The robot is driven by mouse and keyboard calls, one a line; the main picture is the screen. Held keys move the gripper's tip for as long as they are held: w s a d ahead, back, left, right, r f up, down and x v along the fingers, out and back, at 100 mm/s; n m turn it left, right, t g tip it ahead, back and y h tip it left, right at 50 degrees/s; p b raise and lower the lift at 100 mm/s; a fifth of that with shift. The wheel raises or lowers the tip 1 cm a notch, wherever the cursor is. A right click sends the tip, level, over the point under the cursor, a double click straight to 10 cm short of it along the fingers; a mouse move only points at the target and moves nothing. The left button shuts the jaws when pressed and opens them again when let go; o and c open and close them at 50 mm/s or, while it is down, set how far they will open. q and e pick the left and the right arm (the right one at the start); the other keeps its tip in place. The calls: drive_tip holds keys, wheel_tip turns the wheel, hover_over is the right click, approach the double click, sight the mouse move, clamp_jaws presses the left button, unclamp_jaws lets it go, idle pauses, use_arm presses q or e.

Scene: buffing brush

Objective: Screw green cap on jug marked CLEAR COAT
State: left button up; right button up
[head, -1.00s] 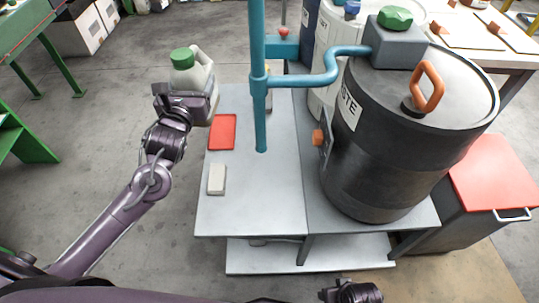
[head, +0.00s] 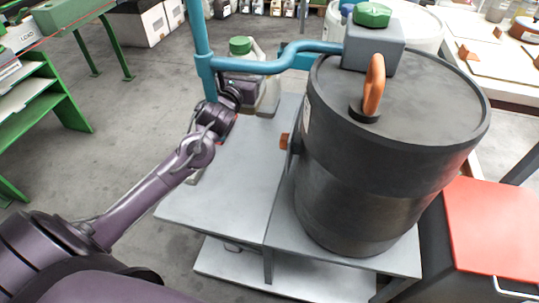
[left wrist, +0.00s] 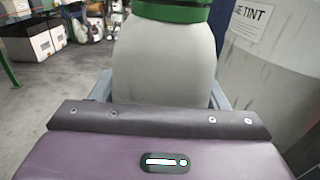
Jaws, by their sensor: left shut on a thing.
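My left gripper (head: 238,92) is shut around a pale grey-white jug (left wrist: 165,58) and holds it above the far part of the grey bench, partly behind the teal pipe. In the head view the jug's handle side shows to the right of the gripper (head: 268,92). A green cap (head: 240,46) is on the jug's top; its lower edge also shows in the left wrist view (left wrist: 175,12). I cannot tell how tightly it sits. No CLEAR COAT marking is readable. Another green cap-like piece (head: 372,14) sits on a grey block (head: 374,44) on the black drum. My right gripper is out of view.
The teal pipe (head: 270,66) bends across just in front of the jug. The black drum (head: 390,170) with an orange handle (head: 374,84) fills the right. The near grey bench (head: 215,200) is mostly clear.

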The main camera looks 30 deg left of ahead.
sight(246, 109)
use_arm(q)
drive_tip(key=shift+a+r, duration=0.1)
drive_tip(key=shift+a, duration=0.15)
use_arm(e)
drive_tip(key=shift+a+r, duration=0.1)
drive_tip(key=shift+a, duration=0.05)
use_arm(q)
wheel_tip(246, 109, down, 12)
drive_tip(key=b, duration=0.3)
wheel_tip(246, 109, down, 4)
drive_tip(key=shift+r+b, duration=0.2)
drive_tip(key=shift+b, duration=0.25)
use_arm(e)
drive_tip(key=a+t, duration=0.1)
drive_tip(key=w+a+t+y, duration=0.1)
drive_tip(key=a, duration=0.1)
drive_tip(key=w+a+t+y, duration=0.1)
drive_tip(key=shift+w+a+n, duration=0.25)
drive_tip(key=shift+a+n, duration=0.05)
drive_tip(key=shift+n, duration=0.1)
